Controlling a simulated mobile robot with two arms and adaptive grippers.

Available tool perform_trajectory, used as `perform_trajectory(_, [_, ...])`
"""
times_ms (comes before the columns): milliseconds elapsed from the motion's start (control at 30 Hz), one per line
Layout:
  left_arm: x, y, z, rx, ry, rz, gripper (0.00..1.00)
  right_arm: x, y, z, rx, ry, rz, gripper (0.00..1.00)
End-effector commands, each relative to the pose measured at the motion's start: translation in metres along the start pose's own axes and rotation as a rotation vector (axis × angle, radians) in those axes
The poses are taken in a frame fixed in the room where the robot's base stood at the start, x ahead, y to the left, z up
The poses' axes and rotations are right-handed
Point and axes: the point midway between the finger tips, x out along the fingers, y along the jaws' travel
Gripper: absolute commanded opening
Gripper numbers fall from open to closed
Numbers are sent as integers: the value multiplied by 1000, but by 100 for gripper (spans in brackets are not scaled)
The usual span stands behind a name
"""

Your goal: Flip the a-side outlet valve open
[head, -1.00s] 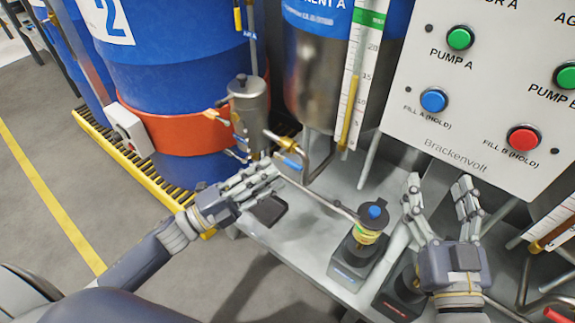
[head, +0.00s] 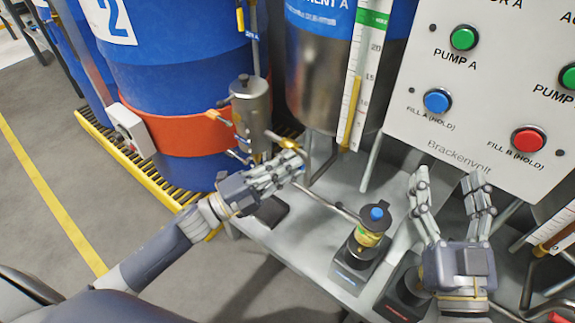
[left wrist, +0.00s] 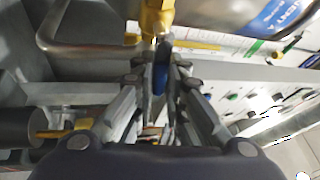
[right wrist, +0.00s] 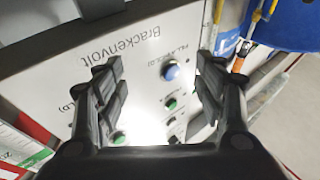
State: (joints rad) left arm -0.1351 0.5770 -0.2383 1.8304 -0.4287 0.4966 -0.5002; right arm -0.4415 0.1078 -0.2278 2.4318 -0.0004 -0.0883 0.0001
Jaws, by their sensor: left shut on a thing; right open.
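The a-side outlet valve is a brass body (left wrist: 157,18) with a blue lever (left wrist: 160,78), under the steel Component A tank (head: 318,85). In the left wrist view the lever lies between my left fingers. My left gripper (head: 292,163) is shut on this blue lever; in the head view the fingers hide most of it. My right gripper (head: 450,190) is open and empty in front of the control panel. It also shows open in the right wrist view (right wrist: 160,95).
The white control panel (head: 470,110) with pump and fill buttons stands at right. A small blue-capped pump unit (head: 370,230) sits on the grey bench below. A steel filter canister (head: 250,105) and blue drum (head: 180,70) stand at left.

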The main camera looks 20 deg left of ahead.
Motion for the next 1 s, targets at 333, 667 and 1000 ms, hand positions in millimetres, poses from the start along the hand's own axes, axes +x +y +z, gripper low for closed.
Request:
perform_trajectory(333, [0, 0, 0, 79, 17, 37, 0, -6, 5, 37, -5, -205, 10, 64])
perform_trajectory(667, [-2, 6, 1, 167, 37, 75, 0, -24, 11, 78, -10, -423, 23, 64])
perform_trajectory(1000, [-2, 7, 1, 172, 38, 78, 16, -25, 11, 79, -10, -430, 24, 64])
